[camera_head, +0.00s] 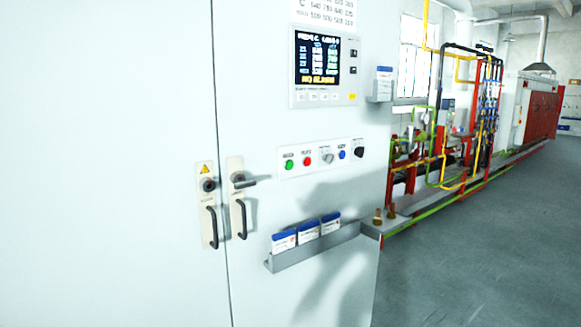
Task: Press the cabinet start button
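The white control cabinet (110,130) fills the left and middle of the head view, with its doors shut. A button strip (322,158) is on the right door. Neither gripper is in view. A dark shadow lies on the cabinet below and right of the strip.
A lit display panel (324,68) is above the buttons. Two door handles (212,227) stick out on the left. A grey rack (315,248) with several cards juts out below. Red and yellow pipework (450,140) stands behind on the right. The grey floor (490,250) at right is clear.

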